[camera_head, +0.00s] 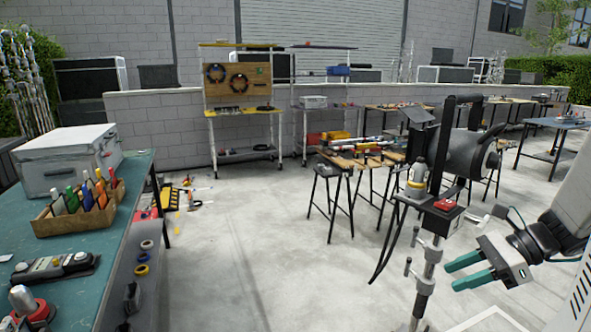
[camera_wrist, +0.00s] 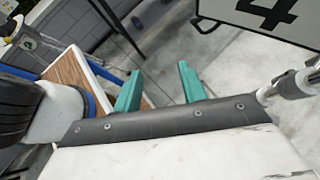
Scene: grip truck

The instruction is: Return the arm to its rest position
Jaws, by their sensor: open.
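My gripper (camera_head: 468,272) shows at the lower right of the head view, at the end of my light grey arm. Its two green fingers point left and stand apart with nothing between them. In the wrist view my gripper (camera_wrist: 158,88) also shows with its two green fingers spread. Grey concrete floor lies beyond the fingers there. The gripper hangs in the air, to the right of a metal stand (camera_head: 424,282) in the head view. I cannot tell the exact gap between the gripper and the stand.
A teal workbench (camera_head: 118,222) stands at the left with a wooden tray (camera_head: 84,221) of coloured-handled tools and a grey case (camera_head: 60,170). Stools and tables stand behind. The middle floor (camera_head: 260,250) is clear.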

